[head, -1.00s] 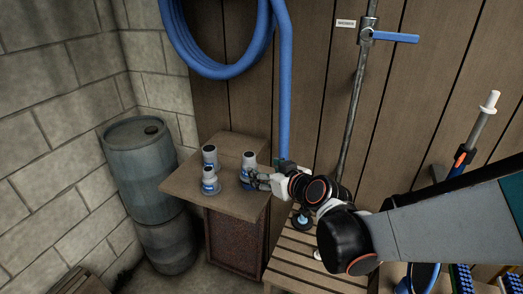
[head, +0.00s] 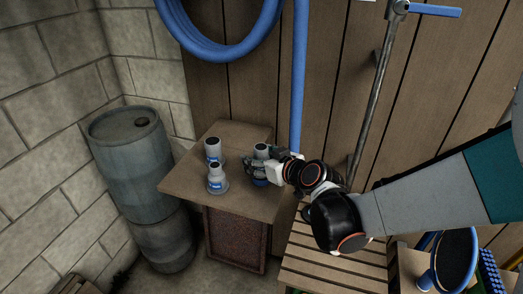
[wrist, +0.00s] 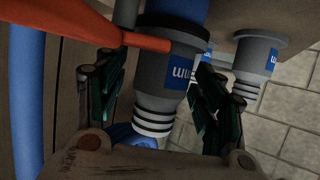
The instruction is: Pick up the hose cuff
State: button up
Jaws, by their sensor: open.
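Three grey hose cuffs with blue labels stand upright on a small brown cabinet top. One cuff (head: 261,148) is at the right, partly hidden by my gripper (head: 262,165). The other two stand to its left, a rear cuff (head: 213,147) and a front cuff (head: 217,183). In the wrist view the near cuff (wrist: 165,75), with pale rings at its narrow end, lies between the two dark fingers of my open gripper (wrist: 157,102). Whether the fingers touch it I cannot tell. A second cuff (wrist: 257,60) shows beyond the right finger.
The cabinet (head: 190,185) stands before a plank wall with a coiled blue hose (head: 220,50) above it. A blue-grey barrel (head: 140,165) is to its left, a slatted bench (head: 330,255) to its right. An orange bar (wrist: 120,30) crosses the wrist view's upper left.

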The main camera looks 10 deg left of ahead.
jog(key=shift+s+d+r, duration=0.1)
jog(key=shift+d, duration=0.05)
jog(key=shift+c, duration=1.1)
jog(key=c, duration=1)
jog(key=shift+o, duration=0.2)
jog(key=shift+r, duration=0.15)
